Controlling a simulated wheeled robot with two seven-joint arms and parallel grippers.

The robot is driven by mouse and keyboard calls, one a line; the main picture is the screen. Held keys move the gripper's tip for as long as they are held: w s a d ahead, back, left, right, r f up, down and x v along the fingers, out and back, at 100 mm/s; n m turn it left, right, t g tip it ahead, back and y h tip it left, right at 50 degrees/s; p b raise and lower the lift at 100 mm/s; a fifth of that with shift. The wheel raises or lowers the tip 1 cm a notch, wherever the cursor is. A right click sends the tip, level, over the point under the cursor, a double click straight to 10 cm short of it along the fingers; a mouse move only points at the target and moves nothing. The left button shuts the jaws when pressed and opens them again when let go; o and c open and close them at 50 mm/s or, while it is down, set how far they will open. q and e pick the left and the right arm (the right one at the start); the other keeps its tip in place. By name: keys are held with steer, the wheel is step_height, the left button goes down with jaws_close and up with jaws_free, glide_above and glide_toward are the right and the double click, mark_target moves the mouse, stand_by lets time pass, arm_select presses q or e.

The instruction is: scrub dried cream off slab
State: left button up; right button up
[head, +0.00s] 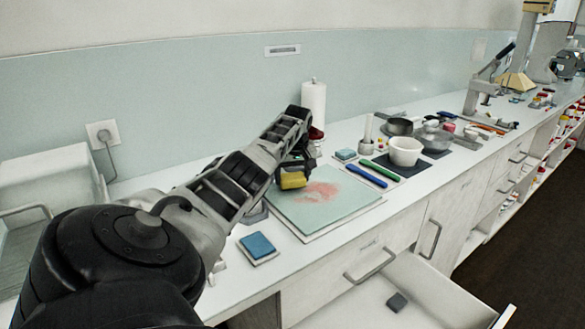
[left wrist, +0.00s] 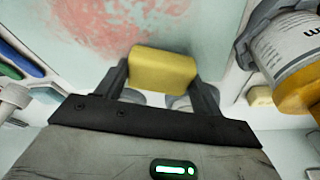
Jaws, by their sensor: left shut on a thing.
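The slab (head: 345,205) is a flat pale green board on the counter. A pinkish-red patch of dried cream (head: 318,191) lies on its middle; the patch also shows in the left wrist view (left wrist: 110,28). My left gripper (head: 291,172) is shut on a yellow sponge (head: 292,181), which sits between its fingers in the left wrist view (left wrist: 163,70). The sponge is over the slab at the left edge of the patch. I cannot tell whether it touches the slab. My right gripper is not in view.
A blue pad (head: 257,245) lies left of the slab. Right of it are a blue tool (head: 366,176), a green tool (head: 380,170) and a white bowl (head: 405,151). A paper roll (head: 314,103) stands behind. An open drawer (head: 425,295) juts out below the counter.

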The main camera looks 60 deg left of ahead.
arm_select(q)
steer(key=shift+f, duration=0.5)
steer(key=shift+d, duration=0.1)
